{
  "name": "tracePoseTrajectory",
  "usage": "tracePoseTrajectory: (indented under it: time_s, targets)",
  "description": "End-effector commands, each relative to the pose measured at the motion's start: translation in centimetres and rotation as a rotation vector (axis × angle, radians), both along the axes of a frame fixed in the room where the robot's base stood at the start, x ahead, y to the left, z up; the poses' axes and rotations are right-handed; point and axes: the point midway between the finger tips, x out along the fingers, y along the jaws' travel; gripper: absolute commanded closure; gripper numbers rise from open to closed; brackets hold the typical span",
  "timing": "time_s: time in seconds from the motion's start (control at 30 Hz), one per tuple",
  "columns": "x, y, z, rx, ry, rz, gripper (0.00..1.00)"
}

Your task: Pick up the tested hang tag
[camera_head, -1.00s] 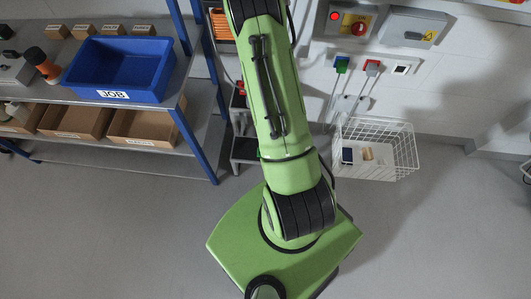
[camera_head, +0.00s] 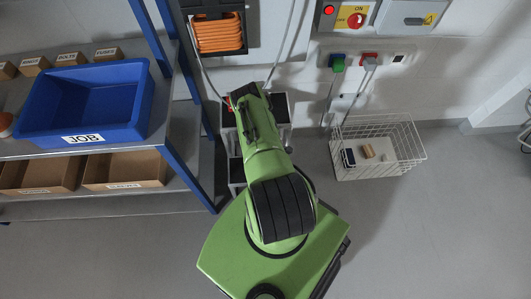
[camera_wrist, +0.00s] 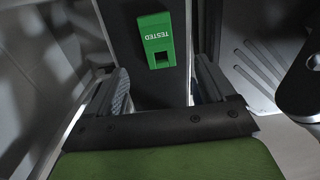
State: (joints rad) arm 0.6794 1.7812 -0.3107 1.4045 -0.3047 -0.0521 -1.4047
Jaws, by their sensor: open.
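The hang tag (camera_wrist: 157,40) is a green rectangle with "TESTED" in white letters and a small dark square opening near its lower end. It lies against a dark flat surface (camera_wrist: 160,92) in the wrist view. My gripper (camera_wrist: 162,72) is open. Its two fingers stand to the left and right of the tag's lower end, apart from it in the picture, with nothing between them held. I cannot tell how far beyond the fingertips the tag lies. In the head view my green arm hides the gripper, and I cannot make out the tag.
A small dark trolley (camera_head: 281,108) stands behind my arm. A white wire basket (camera_head: 412,151) with small items is to its right. A blue JOB bin (camera_head: 85,128) sits on the shelf at left. Wall sockets (camera_head: 368,60) are behind. The floor at right is clear.

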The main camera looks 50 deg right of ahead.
Motion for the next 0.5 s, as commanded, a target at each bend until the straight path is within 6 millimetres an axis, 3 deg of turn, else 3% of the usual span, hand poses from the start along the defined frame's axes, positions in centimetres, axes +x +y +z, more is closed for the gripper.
tracePoseTrajectory:
  time_s: [0.03,0.23,0.5]
  targets:
    - [-0.1,0.0,-1.8,-0.001,0.001,-0.001,0.17]
    - [0.0,-0.1,-4.1,0.000,0.000,-0.002,0.17]
    - [0.0,-0.4,-8.7,-0.001,-0.001,-0.002,0.17]
